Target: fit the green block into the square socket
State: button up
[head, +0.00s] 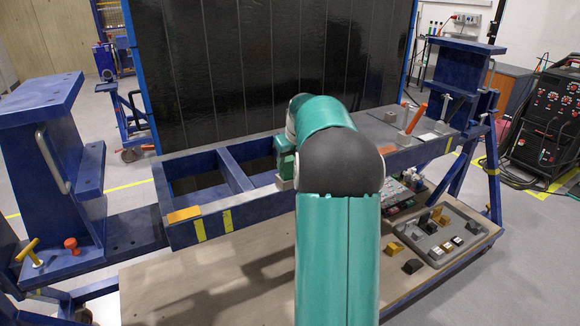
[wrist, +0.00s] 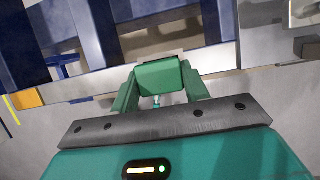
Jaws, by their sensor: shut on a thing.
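The green block (wrist: 158,76) is between the two green fingers of my gripper (wrist: 160,92) in the wrist view, and the gripper is shut on it. In the head view, my gripper (head: 285,160) is at the blue jig frame (head: 262,208), partly hidden behind my teal arm. A small pale grey piece (head: 284,184) shows just below the gripper there. I cannot make out the square socket clearly, nor whether the block touches it.
The frame has open bays to the left of the gripper. An orange pad (head: 184,215) sits on its left corner. A grey tray (head: 430,246) of small blocks lies on the lower board. A dark screen (head: 270,70) stands behind.

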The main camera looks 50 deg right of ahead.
jog(key=shift+f, duration=0.95)
jog(key=shift+s, duration=0.1)
jog(key=shift+f, duration=0.15)
jog(key=o, duration=1.2)
